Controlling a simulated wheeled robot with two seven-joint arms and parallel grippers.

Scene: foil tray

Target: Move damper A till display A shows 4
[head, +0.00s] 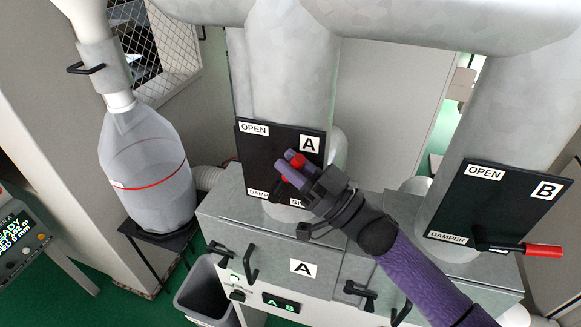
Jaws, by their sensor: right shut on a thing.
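Damper A's black plate (252,150) is on the left duct, with OPEN at its top, a DAMPER label at its bottom and an A label. Its red handle (298,160) shows between the fingers of my right gripper (292,166), which is shut on it. The gripper and wrist hide part of the lever and plate, so its exact angle is hard to tell. A small display with green characters (281,303) is on the machine front, below the A label. Its characters look like "A 8", but are too small to be sure. My left gripper is out of view.
Damper B's plate (492,205) is on the right duct, its red handle (543,250) pointing right near the bottom. A clear bottle-like vessel (147,165) stands at left, a grey bin (207,295) below. Black handles line the machine front.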

